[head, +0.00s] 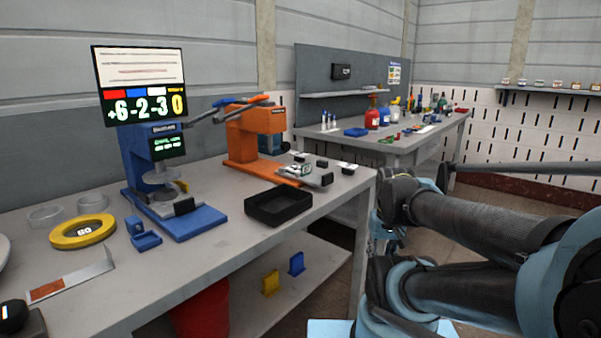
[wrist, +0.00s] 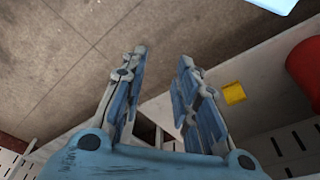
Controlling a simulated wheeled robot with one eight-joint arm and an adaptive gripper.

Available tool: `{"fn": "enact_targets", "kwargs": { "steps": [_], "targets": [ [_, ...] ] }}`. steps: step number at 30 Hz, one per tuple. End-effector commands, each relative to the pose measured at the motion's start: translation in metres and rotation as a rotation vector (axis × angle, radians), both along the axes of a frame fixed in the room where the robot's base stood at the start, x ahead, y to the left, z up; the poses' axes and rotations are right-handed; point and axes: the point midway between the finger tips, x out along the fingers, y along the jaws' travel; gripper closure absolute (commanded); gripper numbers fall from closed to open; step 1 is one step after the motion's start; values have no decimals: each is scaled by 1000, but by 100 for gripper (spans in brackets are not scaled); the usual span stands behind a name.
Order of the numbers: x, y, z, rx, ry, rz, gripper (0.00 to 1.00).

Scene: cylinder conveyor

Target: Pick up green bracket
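My gripper (wrist: 163,58) is open and empty in the wrist view, its two blue-grey fingers apart above bare floor. I cannot pick out a green bracket for certain in either view. A small green item (head: 388,139) lies on the far bench in the head view, too small to tell its shape. A blue bracket (head: 145,238) stands on the near table. A yellow bracket (head: 270,283) and another blue bracket (head: 296,263) stand on the shelf below. The yellow bracket also shows right of my fingers in the wrist view (wrist: 233,93).
The near table (head: 215,268) holds a blue press (head: 190,222), an orange press (head: 247,145), a black tray (head: 278,206) and a yellow ring (head: 83,231). A red bin (head: 203,312) stands below. The far bench (head: 372,145) carries bottles and small parts.

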Motion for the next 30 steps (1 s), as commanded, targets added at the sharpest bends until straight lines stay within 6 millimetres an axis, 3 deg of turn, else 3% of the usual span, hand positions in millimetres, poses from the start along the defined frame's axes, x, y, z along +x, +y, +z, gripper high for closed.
{"fn": "enact_targets", "kwargs": {
  "steps": [6, 8, 11, 20, 30],
  "targets": [
    [0, 0, 0, 0, 0, 0, 72],
    [-7, 1, 7, 1, -10, -2, 72],
    [0, 3, 20, 6, -7, -17, 72],
    [65, 26, 115, 40, 34, -149, 72],
    [153, 74, 219, 67, 88, -327, 72]
  ]
}}
